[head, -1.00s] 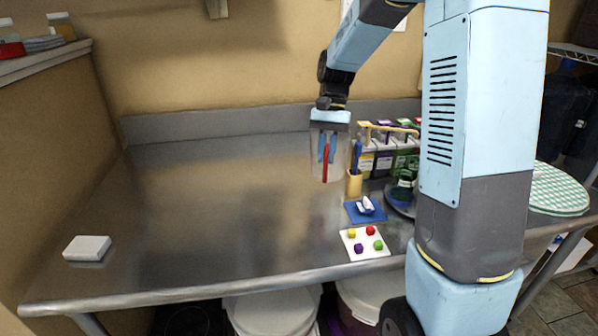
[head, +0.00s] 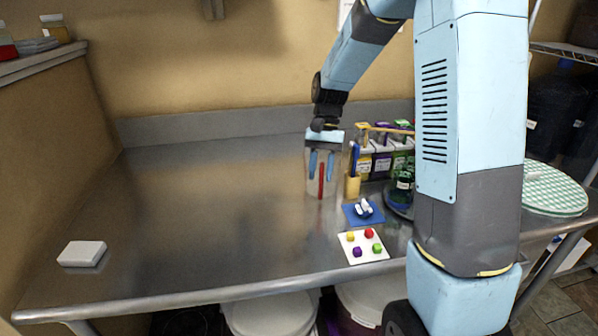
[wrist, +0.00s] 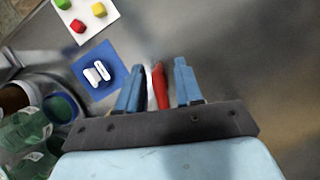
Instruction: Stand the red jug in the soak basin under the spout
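The red jug (head: 321,184) is a clear vessel with a red upright strip, probably its handle. In the head view it appears to stand upright on the metal table, left of the yellow cup. My gripper (head: 321,166) is above it, fingers pointing down. In the wrist view the red part (wrist: 160,88) lies between the two blue fingertips (wrist: 158,84), with a gap on each side. The fingers are apart and do not appear to grip it. The clear body is hard to make out in the wrist view. I see no soak basin or spout.
Right of the jug are the yellow cup (head: 353,186) with blue tools, a row of cartons (head: 382,163), a blue mat (head: 352,218) and a white board (head: 347,250) with coloured pieces. A white block (head: 82,254) lies at the left.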

